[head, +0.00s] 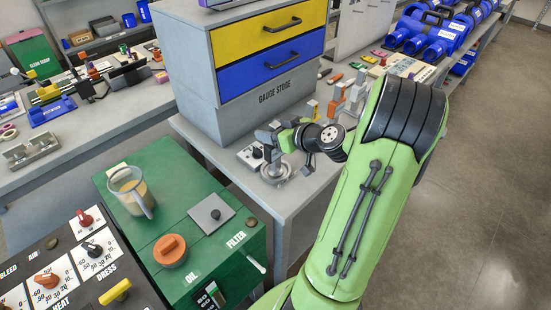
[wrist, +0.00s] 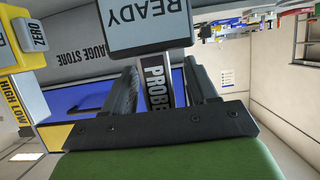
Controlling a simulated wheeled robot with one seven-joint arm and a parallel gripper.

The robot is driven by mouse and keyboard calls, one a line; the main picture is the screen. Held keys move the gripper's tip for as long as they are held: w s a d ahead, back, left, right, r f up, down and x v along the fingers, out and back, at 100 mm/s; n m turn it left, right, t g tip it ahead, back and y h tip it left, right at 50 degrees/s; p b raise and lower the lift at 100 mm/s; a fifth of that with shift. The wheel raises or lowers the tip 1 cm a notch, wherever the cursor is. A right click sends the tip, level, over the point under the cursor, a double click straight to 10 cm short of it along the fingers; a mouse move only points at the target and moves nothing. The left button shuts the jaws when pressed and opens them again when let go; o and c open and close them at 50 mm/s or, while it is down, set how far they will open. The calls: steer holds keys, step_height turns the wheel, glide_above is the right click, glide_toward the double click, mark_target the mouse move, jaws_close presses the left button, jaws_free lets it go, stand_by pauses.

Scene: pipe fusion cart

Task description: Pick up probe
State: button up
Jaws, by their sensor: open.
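The probe (wrist: 158,90), a grey bar with a dark strip lettered PROBE, stands between the two dark fingers of my gripper (wrist: 163,72) in the wrist view. The fingers are open, one on each side of it; I cannot tell whether either touches it. A grey block lettered READY (wrist: 148,25) shows at the probe's far end and hides part of it. In the head view my gripper (head: 272,140) is over the grey bench beside the gauge store, and I cannot make out the probe there.
The gauge store (head: 262,105) with yellow and blue drawers stands close behind my gripper. A small box with a black knob (head: 251,156) and a round metal dish (head: 276,173) are near it. A yellow device lettered ZERO (wrist: 32,65) shows left in the wrist view. A green cabinet (head: 150,245) stands in front.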

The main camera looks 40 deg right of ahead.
steer(key=shift+w+f, duration=0.15)
steer(key=shift+w, duration=0.2)
jaws_close()
step_height(320, 180, up, 10)
steer(key=p, duration=0.2)
steer(key=c, duration=0.6)
jaws_free()
steer(key=c, duration=0.4)
